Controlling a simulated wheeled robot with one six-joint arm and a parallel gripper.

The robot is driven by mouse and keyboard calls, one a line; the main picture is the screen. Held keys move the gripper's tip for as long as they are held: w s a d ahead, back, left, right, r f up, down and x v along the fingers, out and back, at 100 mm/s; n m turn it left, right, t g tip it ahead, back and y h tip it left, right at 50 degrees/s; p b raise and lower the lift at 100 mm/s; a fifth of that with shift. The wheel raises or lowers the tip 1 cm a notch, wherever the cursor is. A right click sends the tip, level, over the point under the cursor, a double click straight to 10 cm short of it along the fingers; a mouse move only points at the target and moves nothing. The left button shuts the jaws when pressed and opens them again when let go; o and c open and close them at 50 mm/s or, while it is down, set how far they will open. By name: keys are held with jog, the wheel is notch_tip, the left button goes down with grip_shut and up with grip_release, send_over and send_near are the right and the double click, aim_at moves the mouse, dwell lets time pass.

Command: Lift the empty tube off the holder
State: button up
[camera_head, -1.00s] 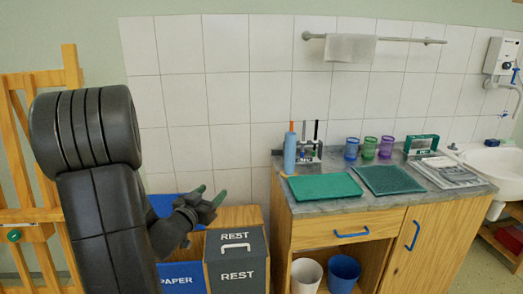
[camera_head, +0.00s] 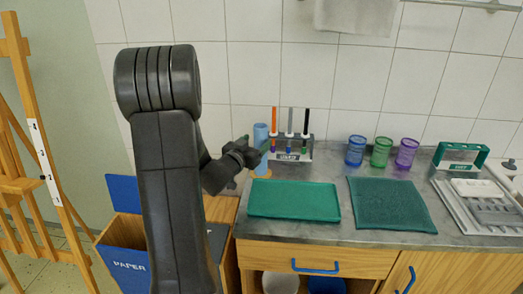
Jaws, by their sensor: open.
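A light blue upright tube (camera_head: 261,135) stands at the back left of the counter. A tan, wood-coloured piece shows low beside it, partly hidden by my gripper; I cannot tell if it is the holder's base. My gripper (camera_head: 255,143) is open, with green-tipped fingers, and appears in front of the tube's lower part, overlapping it on the left. I cannot tell whether it touches the tube. Nothing shows between the fingers apart from the tube behind.
A labelled rack (camera_head: 305,154) with upright brushes or pens stands close right of the tube. Blue, green and purple cups (camera_head: 381,152), a green rack (camera_head: 460,157) and a tray (camera_head: 480,204) are farther right. A blue paper bin (camera_head: 126,262) is below left.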

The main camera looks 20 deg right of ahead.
jog(key=shift+w+d, duration=0.35)
jog(key=shift+d, duration=0.05)
jog(key=p+x, duration=0.1)
jog(key=x, duration=0.4)
jog(key=shift+r, duration=0.15)
jog(key=c, duration=1.3)
notch_tip(320, 180, up, 18)
jog(key=p, duration=0.4)
